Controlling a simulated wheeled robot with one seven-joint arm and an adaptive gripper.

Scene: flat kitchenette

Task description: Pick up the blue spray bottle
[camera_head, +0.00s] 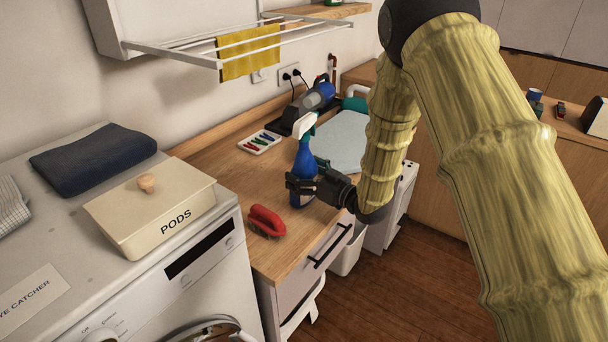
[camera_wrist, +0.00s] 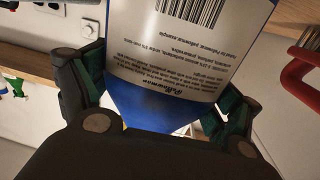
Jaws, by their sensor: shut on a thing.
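The blue spray bottle (camera_head: 304,160) has a white spray head and stands upright over the wooden counter, at the middle of the head view. My gripper (camera_head: 312,185) is shut on the lower part of the bottle, with its fingers around the body. In the wrist view the bottle (camera_wrist: 190,60) fills the upper middle, showing its white label with a barcode, and my gripper's fingers (camera_wrist: 160,90) lie on both sides of it. Whether the bottle's base touches the counter is hard to tell.
A red brush (camera_head: 266,221) lies on the counter (camera_head: 232,168) in front of the bottle. A tray of coloured pegs (camera_head: 259,142), an ironing board pad (camera_head: 343,140) and a handheld vacuum (camera_head: 318,96) are behind. A PODS box (camera_head: 150,205) stands on the washer at left.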

